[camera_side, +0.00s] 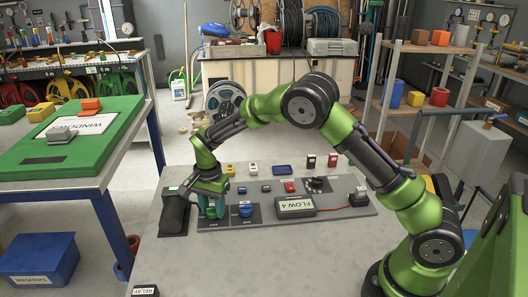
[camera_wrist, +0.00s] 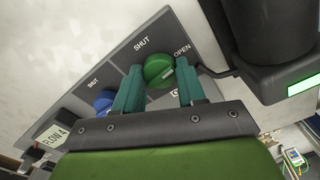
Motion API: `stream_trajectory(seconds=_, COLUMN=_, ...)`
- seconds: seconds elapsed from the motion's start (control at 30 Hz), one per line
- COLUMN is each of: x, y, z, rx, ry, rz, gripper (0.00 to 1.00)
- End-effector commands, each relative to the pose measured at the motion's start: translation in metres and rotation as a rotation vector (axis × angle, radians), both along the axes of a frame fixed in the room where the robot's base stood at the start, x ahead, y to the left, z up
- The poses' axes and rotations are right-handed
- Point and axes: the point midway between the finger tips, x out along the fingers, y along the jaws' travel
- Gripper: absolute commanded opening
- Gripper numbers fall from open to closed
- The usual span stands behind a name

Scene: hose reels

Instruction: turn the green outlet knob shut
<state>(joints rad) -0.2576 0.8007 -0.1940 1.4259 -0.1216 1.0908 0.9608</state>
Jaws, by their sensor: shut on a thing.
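The green outlet knob (camera_wrist: 157,68) is a round knob on a dark plate in the wrist view. It sits between the two teal fingers of my gripper (camera_wrist: 160,88), which are shut on it. A pale mark shows on the knob's lower right side. The plate reads SHUT (camera_wrist: 142,44) above the knob and OPEN (camera_wrist: 182,50) to its upper right; a third label is partly hidden by a finger. In the side view my gripper (camera_side: 212,206) points down at the panel's left part and mostly hides the green knob.
A blue knob (camera_side: 246,211) stands just right of my gripper on the grey panel (camera_side: 340,212). A dark housing (camera_side: 174,215) stands close on the left. A FLOW 4 box (camera_side: 295,206) lies farther right. Small blocks and switches line the panel's back.

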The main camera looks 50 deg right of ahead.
Motion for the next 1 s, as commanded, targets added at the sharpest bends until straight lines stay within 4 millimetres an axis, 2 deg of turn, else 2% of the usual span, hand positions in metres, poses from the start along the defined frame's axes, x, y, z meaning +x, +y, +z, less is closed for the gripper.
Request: stream_trajectory(seconds=1.0, x=-0.0002, y=-0.0001, z=0.0011, rx=0.002, ry=0.000, rz=0.941, gripper=0.09)
